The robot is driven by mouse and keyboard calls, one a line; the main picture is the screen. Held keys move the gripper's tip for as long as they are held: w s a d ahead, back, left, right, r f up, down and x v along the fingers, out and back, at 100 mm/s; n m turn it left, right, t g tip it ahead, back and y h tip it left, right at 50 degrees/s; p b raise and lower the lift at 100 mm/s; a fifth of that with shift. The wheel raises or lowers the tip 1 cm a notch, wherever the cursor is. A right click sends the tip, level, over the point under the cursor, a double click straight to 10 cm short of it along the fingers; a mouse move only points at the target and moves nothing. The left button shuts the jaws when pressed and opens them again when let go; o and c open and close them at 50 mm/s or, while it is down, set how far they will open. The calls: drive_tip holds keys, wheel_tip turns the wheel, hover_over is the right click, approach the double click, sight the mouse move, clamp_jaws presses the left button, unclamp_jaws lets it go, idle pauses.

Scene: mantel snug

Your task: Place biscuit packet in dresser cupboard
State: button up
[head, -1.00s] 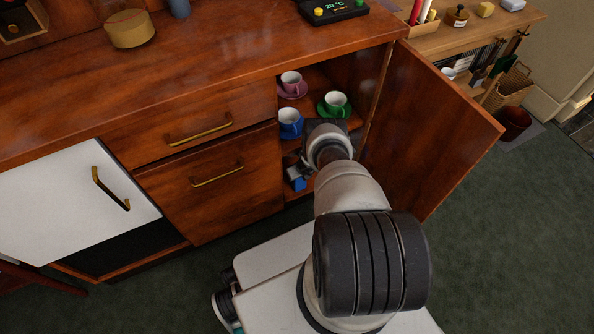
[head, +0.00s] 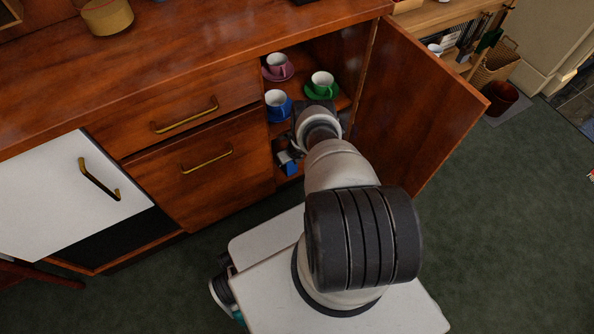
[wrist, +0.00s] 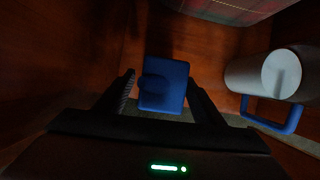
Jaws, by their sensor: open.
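The cupboard (head: 318,60) of the dresser has its door (head: 420,110) swung wide to the right. My arm reaches into its lower part, and the wrist hides much of the inside in the head view. In the wrist view my gripper (wrist: 160,80) is open, with one finger on each side of a blue block-like thing (wrist: 175,88), which may be the biscuit packet. I cannot tell whether the fingers touch it. In the head view, a small blue patch (head: 286,162) shows beside my wrist; I cannot tell whether it is the same thing.
A grey cylinder (wrist: 255,75) with a blue handle lies close on the right in the wrist view, and a tartan thing (wrist: 225,8) is above.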

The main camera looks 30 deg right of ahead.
sight(291, 168)
drive_tip(key=shift+p+v, duration=0.5)
drive_tip(key=shift+v, duration=0.35)
drive_tip(key=s, duration=0.1)
drive_tip(key=s+p, duration=0.1)
drive_tip(key=s, duration=0.2)
drive_tip(key=shift+a+f+p, duration=0.3)
drive_tip(key=shift+f+p, duration=0.1)
drive_tip(key=shift+s+d, duration=0.15)
drive_tip(key=shift+s, duration=0.05)
drive_tip(key=s+p, duration=0.2)
drive_tip(key=s, duration=0.5)
drive_tip(key=shift+s+d, duration=0.15)
